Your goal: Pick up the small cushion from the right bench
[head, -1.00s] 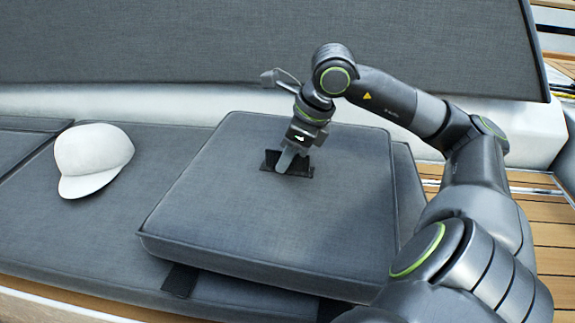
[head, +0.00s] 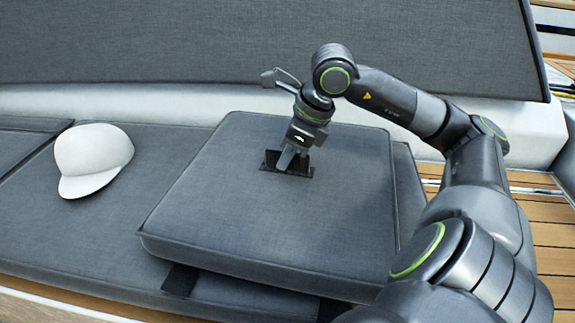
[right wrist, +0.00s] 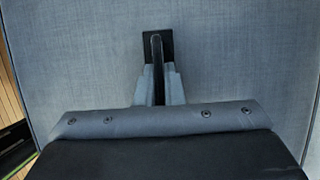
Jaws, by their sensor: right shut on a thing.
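The small cushion (head: 240,215) is a grey square pad with piped edges. It lies on the long bench cushion (head: 110,225) and fills much of the right wrist view (right wrist: 235,65). A black strap handle (head: 299,170) is on its top, also seen in the right wrist view (right wrist: 166,40). My right gripper (head: 287,162) comes down from above and is shut on this strap. In the right wrist view its fingers (right wrist: 158,85) meet around the strap. The cushion appears to rest on the bench; a small lift cannot be told. My left gripper is not in view.
A white cap (head: 92,158) lies on the bench left of the cushion. A grey backrest (head: 250,40) rises behind, above a white ledge (head: 120,103). Wooden deck (head: 550,225) shows at the right.

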